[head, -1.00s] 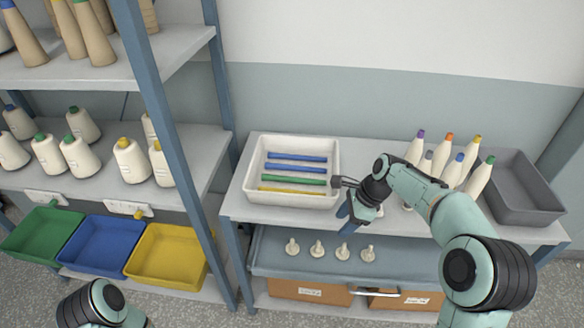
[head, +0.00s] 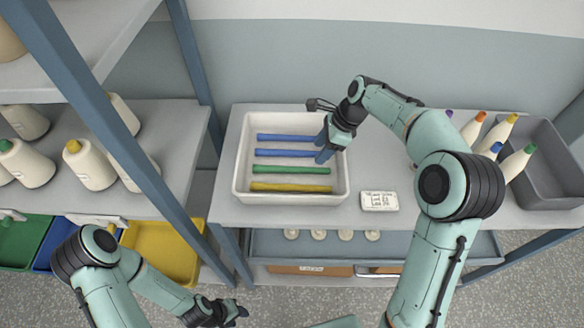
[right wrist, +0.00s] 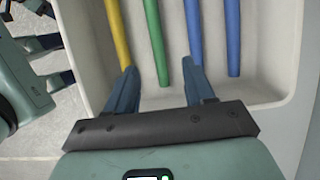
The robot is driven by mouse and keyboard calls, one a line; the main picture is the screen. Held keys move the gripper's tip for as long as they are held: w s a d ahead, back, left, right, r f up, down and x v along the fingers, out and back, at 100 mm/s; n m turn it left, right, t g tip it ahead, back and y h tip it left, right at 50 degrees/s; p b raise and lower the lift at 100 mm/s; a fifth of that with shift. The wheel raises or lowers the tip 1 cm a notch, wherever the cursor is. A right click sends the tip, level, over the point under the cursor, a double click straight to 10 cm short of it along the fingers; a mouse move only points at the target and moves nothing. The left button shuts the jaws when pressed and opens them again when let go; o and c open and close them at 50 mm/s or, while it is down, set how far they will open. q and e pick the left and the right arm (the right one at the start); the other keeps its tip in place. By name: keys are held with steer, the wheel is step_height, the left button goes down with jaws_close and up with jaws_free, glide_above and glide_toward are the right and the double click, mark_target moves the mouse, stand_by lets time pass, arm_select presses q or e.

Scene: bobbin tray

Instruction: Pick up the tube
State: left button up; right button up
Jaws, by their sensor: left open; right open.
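A white tray (head: 242,190) holds several tubes lying side by side: two blue ones, the far blue tube (head: 285,137) and the near blue tube (head: 283,153), a green tube (head: 290,169) and a yellow tube (head: 290,187). My right gripper (head: 322,150) is open over the tray's right side, near the ends of the blue tubes. In the right wrist view its fingers (right wrist: 160,70) are spread, with the end of the green tube (right wrist: 154,40) between them. The near blue tube (right wrist: 193,30) ends by the right finger. My left gripper (head: 240,312) is open and empty at the bottom, below the table.
Bobbins with coloured tips (head: 496,132) and a grey bin (head: 548,180) stand further right. A shelf upright (head: 110,120) and cones (head: 88,165) are at left. Pale pegs (head: 345,235) sit on the lower shelf.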

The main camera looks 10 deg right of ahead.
mark_target(306, 168)
steer(key=x, duration=0.4)
steer(key=shift+w, duration=0.15)
steer(key=x, duration=0.3)
steer(key=shift+s+a+f, duration=0.2)
steer(key=shift+s+a, duration=0.05)
steer(key=shift+s, duration=0.1)
steer(key=shift+w+a+f, duration=0.15)
steer(key=shift+a+f, duration=0.1)
steer(key=shift+f, duration=0.35)
jaws_close()
